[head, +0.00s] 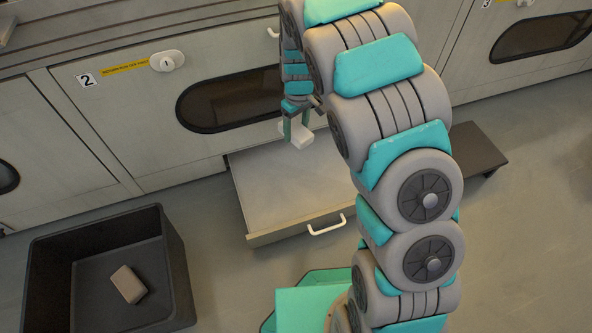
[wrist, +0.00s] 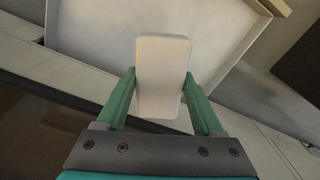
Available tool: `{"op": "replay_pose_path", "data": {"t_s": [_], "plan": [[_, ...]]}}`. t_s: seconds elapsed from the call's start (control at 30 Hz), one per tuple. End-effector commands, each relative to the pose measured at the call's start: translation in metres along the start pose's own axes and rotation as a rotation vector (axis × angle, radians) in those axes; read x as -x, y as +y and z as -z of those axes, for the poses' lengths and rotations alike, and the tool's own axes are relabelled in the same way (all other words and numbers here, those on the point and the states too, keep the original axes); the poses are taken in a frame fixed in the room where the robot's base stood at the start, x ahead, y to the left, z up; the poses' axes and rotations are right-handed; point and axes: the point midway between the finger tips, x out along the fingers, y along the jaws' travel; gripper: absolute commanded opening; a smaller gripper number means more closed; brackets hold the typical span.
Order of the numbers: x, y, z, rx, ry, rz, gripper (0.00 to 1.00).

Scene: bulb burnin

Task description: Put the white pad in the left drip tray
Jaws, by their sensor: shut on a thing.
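The white pad (head: 302,137) is a small pale block with rounded corners. My gripper (head: 296,124) is shut on it and holds it above the back part of a pulled-out drip tray (head: 285,195). In the wrist view the pad (wrist: 162,75) sits between the two green fingers of my gripper (wrist: 159,80), one on each long side. The tray (wrist: 225,40) lies behind the pad there. The tray is shallow, looks empty, and has a white handle on its front. My arm hides its back right part in the head view.
A black bin (head: 105,270) on the floor at lower left holds a grey-brown block (head: 128,284). A dark low slab (head: 478,150) stands right of the tray, partly behind my arm. The cabinet front with a dark window (head: 230,100) and a "2" label (head: 87,80) runs behind.

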Motion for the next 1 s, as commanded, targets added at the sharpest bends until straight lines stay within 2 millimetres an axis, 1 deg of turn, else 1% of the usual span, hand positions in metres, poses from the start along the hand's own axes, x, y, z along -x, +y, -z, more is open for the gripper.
{"op": "replay_pose_path", "data": {"t_s": [0.03, 0.1, 0.2, 0.3, 0.4, 0.53, 0.73, 0.93, 1.0], "plan": [[-0.024, -0.017, -0.003, 0.075, -0.009, 0.002, 0.15], [-0.050, -0.034, -0.007, 0.174, -0.014, -0.003, 0.15], [-0.077, -0.052, -0.013, 0.289, -0.019, -0.011, 0.15], [-0.095, -0.064, -0.019, 0.363, -0.025, -0.016, 0.15], [-0.104, -0.070, -0.022, 0.400, -0.026, -0.019, 0.15], [-0.119, -0.070, -0.022, 0.409, -0.025, -0.020, 0.15], [-0.154, -0.069, -0.024, 0.408, -0.027, -0.020, 0.15], [-0.170, -0.068, -0.023, 0.407, -0.025, -0.021, 0.15], [-0.179, -0.068, -0.023, 0.407, -0.025, -0.021, 0.15]]}}
